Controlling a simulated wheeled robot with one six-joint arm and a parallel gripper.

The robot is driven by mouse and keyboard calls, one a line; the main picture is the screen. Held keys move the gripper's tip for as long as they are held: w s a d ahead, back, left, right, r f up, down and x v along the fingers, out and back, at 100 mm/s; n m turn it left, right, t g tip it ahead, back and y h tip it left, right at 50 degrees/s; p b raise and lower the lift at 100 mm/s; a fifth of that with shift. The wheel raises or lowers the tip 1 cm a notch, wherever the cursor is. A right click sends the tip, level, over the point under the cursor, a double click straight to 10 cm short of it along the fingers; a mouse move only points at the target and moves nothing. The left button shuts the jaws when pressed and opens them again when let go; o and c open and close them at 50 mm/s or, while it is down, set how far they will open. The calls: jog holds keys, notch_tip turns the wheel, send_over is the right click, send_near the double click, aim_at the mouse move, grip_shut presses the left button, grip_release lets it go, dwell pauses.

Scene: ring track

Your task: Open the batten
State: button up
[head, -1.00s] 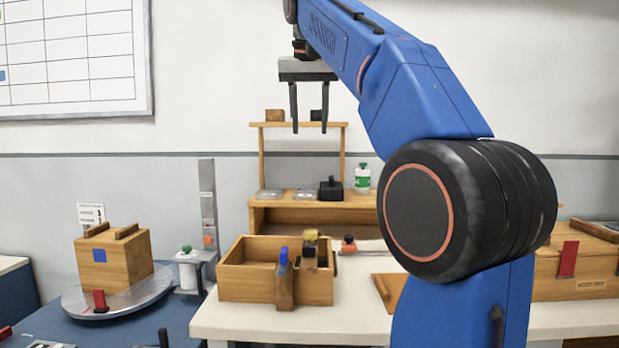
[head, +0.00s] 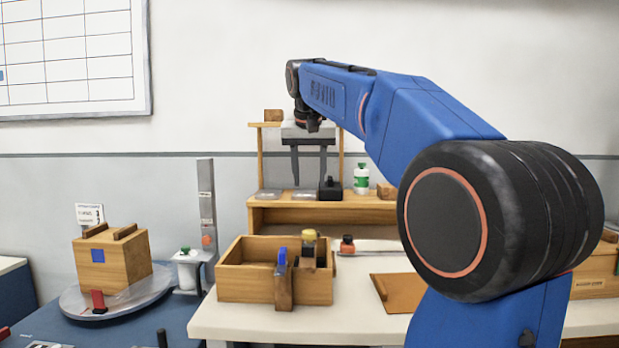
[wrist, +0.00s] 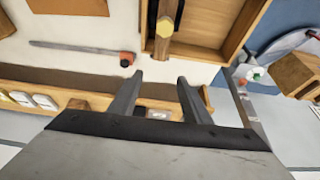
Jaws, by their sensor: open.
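I cannot tell for certain which part is the batten. The likeliest is an upright wooden piece with a blue top (head: 283,287) at the front wall of an open wooden box (head: 243,288). Beside it is a dark piece with a yellow knob (head: 309,238); in the wrist view a yellow-ended bar (wrist: 164,30) shows at the box (wrist: 238,32). My gripper (head: 309,172) is open and empty, fingers pointing down, above and apart from the box in the head view. Its fingers also show in the wrist view (wrist: 160,82), with nothing between them.
A wooden shelf (head: 340,203) with a green-white bottle (head: 361,178) stands behind. A red-handled tool (head: 347,245) and brown board (head: 398,293) lie on the white table (head: 340,325). At left, a wooden box (head: 112,262) sits on a round turntable (head: 150,290).

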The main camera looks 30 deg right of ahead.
jog(key=shift+f, duration=0.15)
grip_shut()
dwell(1.4)
grip_release()
jog(key=v, duration=1.7)
jog(key=shift+s+a, duration=0.1)
